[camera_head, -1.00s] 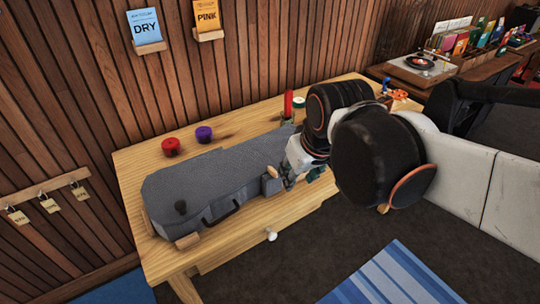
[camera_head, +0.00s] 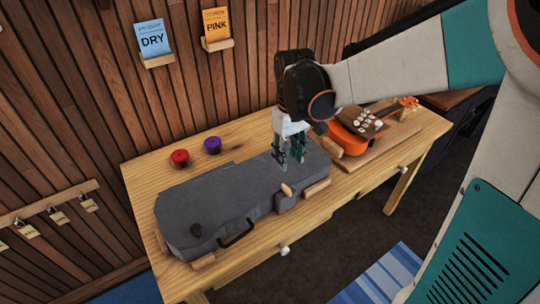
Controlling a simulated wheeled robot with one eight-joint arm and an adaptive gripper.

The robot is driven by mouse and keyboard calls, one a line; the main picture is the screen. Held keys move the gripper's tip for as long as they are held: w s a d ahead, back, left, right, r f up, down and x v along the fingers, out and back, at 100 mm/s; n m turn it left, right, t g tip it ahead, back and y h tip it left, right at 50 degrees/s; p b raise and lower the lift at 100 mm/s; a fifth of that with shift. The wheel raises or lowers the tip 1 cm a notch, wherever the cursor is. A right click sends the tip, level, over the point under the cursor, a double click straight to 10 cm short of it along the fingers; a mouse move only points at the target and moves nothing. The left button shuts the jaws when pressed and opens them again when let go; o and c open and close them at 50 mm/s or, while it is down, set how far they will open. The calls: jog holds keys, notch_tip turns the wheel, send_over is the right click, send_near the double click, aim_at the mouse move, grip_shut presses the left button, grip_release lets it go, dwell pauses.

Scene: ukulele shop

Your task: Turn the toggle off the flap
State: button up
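A grey ukulele case (camera_head: 215,195) lies closed on the wooden workbench, its dark handle (camera_head: 237,234) on the front side. A small light-wood toggle (camera_head: 287,189) sits at the case's front edge, right of the handle, over what looks like a small grey flap (camera_head: 285,204). My gripper (camera_head: 290,162) points down above the right part of the case, just behind and above the toggle. Its two fingers are apart with nothing visible between them. Whether the fingertips touch the case is unclear.
Wooden blocks brace the case, one at its right front (camera_head: 316,188). Red (camera_head: 180,158) and purple (camera_head: 212,145) round items stand behind it. An orange ukulele (camera_head: 350,137) lies to the right. The bench front (camera_head: 345,192) has white knobs.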

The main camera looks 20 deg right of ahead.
aim_at(287, 188)
notch_tip(287, 188, down, 13)
jog(key=b, duration=0.4)
jog(key=shift+r, duration=0.2)
grip_shut()
